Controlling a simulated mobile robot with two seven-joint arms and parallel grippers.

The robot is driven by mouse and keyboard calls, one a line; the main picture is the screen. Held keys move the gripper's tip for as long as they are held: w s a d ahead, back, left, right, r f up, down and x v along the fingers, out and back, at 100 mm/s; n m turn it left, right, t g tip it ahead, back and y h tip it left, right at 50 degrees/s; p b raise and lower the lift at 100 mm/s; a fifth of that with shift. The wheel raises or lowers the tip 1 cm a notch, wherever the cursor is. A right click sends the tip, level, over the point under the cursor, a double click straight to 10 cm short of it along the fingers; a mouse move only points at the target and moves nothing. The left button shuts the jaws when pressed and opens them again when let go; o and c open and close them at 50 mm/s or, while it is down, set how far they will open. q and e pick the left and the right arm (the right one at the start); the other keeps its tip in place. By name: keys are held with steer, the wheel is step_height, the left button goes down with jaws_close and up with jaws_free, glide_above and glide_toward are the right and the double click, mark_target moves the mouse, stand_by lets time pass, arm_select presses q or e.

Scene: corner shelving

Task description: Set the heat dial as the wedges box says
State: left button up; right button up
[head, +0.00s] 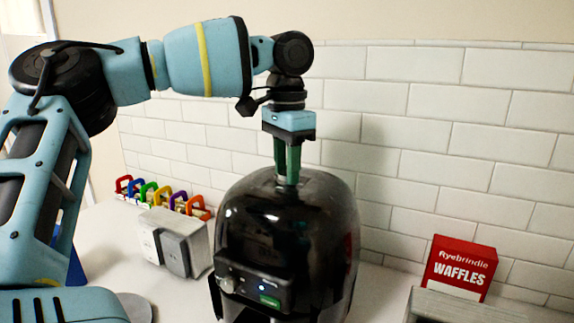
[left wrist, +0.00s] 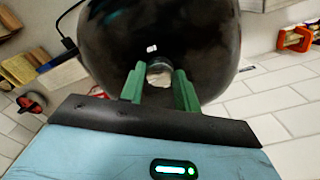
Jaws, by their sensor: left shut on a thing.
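A glossy black rounded appliance (head: 290,225) stands on the counter, with a front panel (head: 255,284) that has a small light, a green patch and a small dial (head: 228,284). My left gripper (head: 288,180) points straight down onto the appliance's top. In the left wrist view its green fingers (left wrist: 160,88) stand on either side of a silver knob (left wrist: 159,73) and are shut on it. The fingers hide this knob in the head view. No marks can be read on it. I see no wedges box. My right gripper is not in view.
A red box (head: 461,264) reading "Ryebrindie WAFFLES" stands at the right, behind a metal-topped appliance (head: 450,308). A grey-white double-fronted appliance (head: 172,245) stands at the left, near a row of coloured handles (head: 160,192). White tiled wall (head: 450,140) runs close behind.

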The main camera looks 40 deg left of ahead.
arm_select(q)
steer(key=shift+r+m, duration=0.1)
steer(key=shift+m, duration=1)
steer(key=o, duration=1)
steer(key=shift+r, duration=3.9)
